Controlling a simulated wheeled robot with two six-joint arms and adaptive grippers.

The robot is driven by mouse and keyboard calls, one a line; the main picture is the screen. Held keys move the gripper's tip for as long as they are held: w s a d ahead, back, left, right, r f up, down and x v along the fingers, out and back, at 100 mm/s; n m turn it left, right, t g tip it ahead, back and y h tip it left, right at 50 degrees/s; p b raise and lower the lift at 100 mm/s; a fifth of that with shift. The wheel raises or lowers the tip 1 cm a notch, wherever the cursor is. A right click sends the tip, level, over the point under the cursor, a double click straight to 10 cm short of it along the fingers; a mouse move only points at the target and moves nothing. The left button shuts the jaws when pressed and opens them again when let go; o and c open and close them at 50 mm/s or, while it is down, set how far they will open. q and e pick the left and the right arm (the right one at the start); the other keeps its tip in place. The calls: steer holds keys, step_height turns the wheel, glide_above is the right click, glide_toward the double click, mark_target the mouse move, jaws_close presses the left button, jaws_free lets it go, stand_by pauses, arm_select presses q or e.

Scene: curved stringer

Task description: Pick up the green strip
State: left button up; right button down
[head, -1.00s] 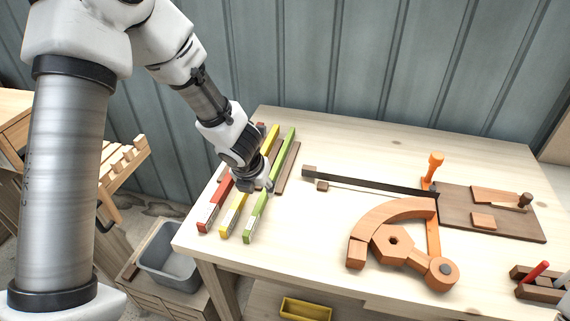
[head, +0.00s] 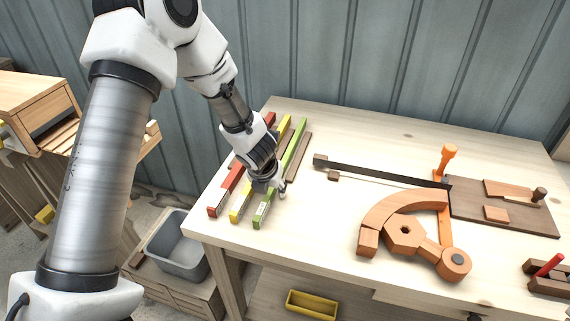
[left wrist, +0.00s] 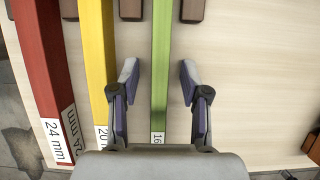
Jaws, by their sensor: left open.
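The green strip (head: 295,147) lies on the left part of the workbench, rightmost of three coloured strips, with its near end labelled 16. In the left wrist view the green strip (left wrist: 161,50) runs between the two fingers of my open left gripper (left wrist: 159,78). One finger is on each side of it, with a gap to both, and nothing is held. In the head view my left gripper (head: 270,187) is low over the strips and hides part of the green one. My right gripper is not in view.
The yellow strip (left wrist: 97,45) and red strip (left wrist: 42,70) lie close on the left of the green one. Brown blocks (left wrist: 193,10) rest near its far part. A curved orange wooden form (head: 395,212) and a dark bar (head: 385,175) lie to the right, with bare tabletop between.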

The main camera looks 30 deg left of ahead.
arm_select(q)
steer(key=shift+s+f, duration=0.1)
steer(key=shift+s, duration=0.05)
jaws_close()
